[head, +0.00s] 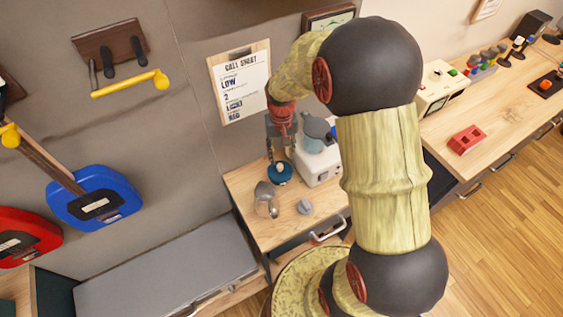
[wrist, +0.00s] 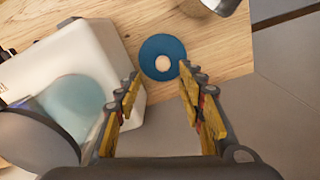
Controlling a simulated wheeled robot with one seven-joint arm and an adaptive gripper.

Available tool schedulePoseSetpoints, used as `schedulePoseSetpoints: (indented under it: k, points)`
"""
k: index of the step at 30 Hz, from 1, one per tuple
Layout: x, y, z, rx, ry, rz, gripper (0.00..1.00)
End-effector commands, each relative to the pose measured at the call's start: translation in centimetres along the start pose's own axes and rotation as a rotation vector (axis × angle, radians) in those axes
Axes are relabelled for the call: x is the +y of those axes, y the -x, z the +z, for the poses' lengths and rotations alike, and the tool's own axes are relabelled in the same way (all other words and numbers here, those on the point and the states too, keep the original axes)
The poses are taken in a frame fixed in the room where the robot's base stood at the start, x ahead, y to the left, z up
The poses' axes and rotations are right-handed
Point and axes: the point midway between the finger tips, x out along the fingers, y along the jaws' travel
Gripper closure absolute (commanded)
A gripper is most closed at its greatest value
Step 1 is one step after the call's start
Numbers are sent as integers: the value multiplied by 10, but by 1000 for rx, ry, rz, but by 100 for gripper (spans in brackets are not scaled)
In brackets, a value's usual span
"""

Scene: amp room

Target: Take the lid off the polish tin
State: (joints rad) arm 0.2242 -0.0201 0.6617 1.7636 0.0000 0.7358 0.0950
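The polish tin (head: 280,174) looks like a round blue tin with a pale knob on top, standing on the small wooden worktop. In the wrist view the blue round top (wrist: 150,46) and its pale knob (wrist: 163,63) lie just beyond and between my fingertips. My gripper (head: 279,157) points down above the tin; in the wrist view its two fingers (wrist: 160,76) are spread apart with nothing between them. I cannot tell where lid and tin body meet, and the tin's side is hidden from above.
A white appliance (head: 319,165) with a blue-grey round top stands close right of the tin. A metal cup (head: 266,199) and a small grey object (head: 305,207) are in front. The wall with a call sheet (head: 240,82) is behind. Bare wood (head: 285,235) lies at the front.

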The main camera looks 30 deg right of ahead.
Motion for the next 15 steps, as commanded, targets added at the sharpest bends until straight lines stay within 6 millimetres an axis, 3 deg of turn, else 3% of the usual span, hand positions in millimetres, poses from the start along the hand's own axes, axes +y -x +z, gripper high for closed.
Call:
schedulePoseSetpoints:
  k: [15]
  points:
    - [-5,-59,2,-3,1,0,61]
